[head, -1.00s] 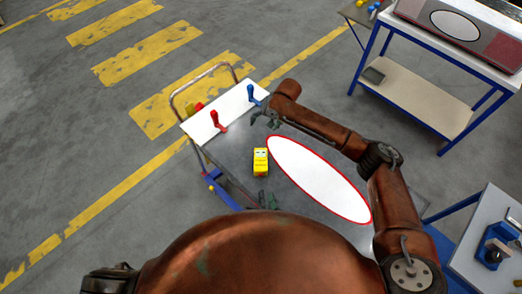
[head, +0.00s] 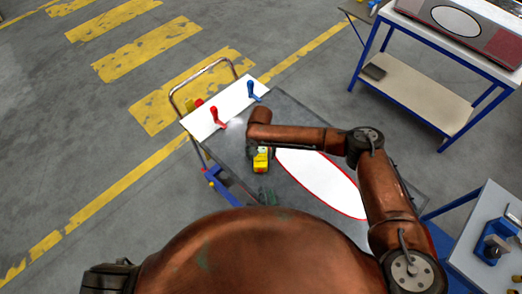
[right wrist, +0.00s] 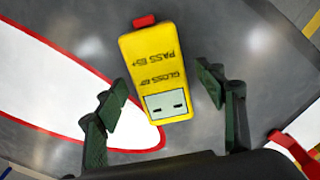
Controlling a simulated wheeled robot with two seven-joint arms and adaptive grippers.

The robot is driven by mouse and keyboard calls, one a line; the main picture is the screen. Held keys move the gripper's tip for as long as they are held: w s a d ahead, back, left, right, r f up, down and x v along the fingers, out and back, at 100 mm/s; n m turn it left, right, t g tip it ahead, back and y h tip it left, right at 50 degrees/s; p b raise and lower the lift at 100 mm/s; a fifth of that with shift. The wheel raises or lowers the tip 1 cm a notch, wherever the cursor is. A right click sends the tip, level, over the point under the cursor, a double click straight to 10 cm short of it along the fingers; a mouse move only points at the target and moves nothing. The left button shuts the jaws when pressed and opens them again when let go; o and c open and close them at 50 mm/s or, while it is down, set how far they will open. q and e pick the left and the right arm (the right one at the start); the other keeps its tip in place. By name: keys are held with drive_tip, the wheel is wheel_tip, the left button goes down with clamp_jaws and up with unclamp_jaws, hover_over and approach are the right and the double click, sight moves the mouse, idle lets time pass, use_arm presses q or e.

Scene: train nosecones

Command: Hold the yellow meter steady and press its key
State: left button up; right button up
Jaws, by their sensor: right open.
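The yellow meter (head: 261,165) lies on the grey cart top in the head view, partly covered by my right gripper (head: 261,149). In the right wrist view the meter (right wrist: 155,62) shows black lettering, a pale display with two dark dashes, and a red key (right wrist: 145,21) at its far end. My right gripper (right wrist: 163,90) is open, with a green finger on each side of the meter's display end. Gaps show between the fingers and the meter; I cannot tell the height.
A white panel with a red rim (head: 322,182) lies right of the meter. A red-handled tool (head: 214,117) and a blue-handled tool (head: 251,91) stand on the white board (head: 232,117) at the cart's far end. A blue-framed table (head: 425,95) stands at the upper right.

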drive_tip(key=shift+f, duration=0.5)
drive_tip(key=c, duration=1.6)
use_arm(q)
drive_tip(key=shift+c, duration=0.6)
clamp_jaws()
